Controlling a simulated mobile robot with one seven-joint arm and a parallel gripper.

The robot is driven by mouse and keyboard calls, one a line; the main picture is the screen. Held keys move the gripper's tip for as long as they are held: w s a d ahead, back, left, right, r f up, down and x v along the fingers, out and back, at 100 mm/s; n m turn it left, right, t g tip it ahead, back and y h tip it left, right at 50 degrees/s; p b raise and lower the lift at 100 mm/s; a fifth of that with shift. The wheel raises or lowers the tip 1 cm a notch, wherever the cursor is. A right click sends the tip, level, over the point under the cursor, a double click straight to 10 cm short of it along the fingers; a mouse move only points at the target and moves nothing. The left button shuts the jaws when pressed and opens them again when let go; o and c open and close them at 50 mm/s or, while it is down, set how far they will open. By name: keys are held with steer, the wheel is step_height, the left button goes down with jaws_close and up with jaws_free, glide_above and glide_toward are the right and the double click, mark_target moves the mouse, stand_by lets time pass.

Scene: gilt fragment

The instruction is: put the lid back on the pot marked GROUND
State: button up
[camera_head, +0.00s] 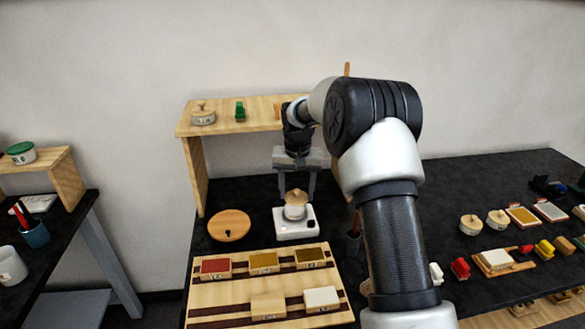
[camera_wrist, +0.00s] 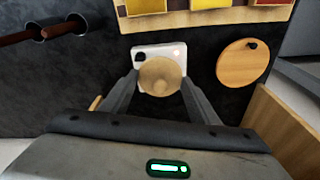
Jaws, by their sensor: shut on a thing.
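A pale wooden lid (camera_head: 296,197) with a small knob shows at the top of a small white pot (camera_head: 295,212). The pot stands on a white scale-like device (camera_head: 296,231). My gripper (camera_head: 297,196) points down with one finger on each side of the lid and is shut on it. In the wrist view the round lid (camera_wrist: 161,76) lies between my fingertips (camera_wrist: 160,82), over the white device (camera_wrist: 150,50), and hides the pot. I cannot tell whether the lid rests fully on the rim. No marking on this pot is readable.
A wooden shelf (camera_head: 246,122) stands behind, bearing a lidded pot (camera_head: 203,116) and a green item (camera_head: 240,111). A round wooden disc (camera_head: 229,225) lies left of the device. A wooden rack (camera_head: 225,292) with coloured blocks lies in front. More lidded pots (camera_head: 470,225) stand right.

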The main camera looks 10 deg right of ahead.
steer(key=m+p, duration=0.1)
steer(key=p, duration=0.2)
glide_above(294, 209)
steer(key=f, duration=0.1)
steer(key=shift+m, duration=0.3)
steer(key=shift+w+f+b, duration=0.1)
steer(key=shift+f+b, duration=1.8)
steer(key=shift+f, duration=1.6)
steer(key=shift+f+b, duration=0.2)
steer(key=shift+b, duration=0.35)
steer(key=o, duration=1.6)
steer(key=shift+c, duration=0.2)
steer(key=shift+r, duration=0.1)
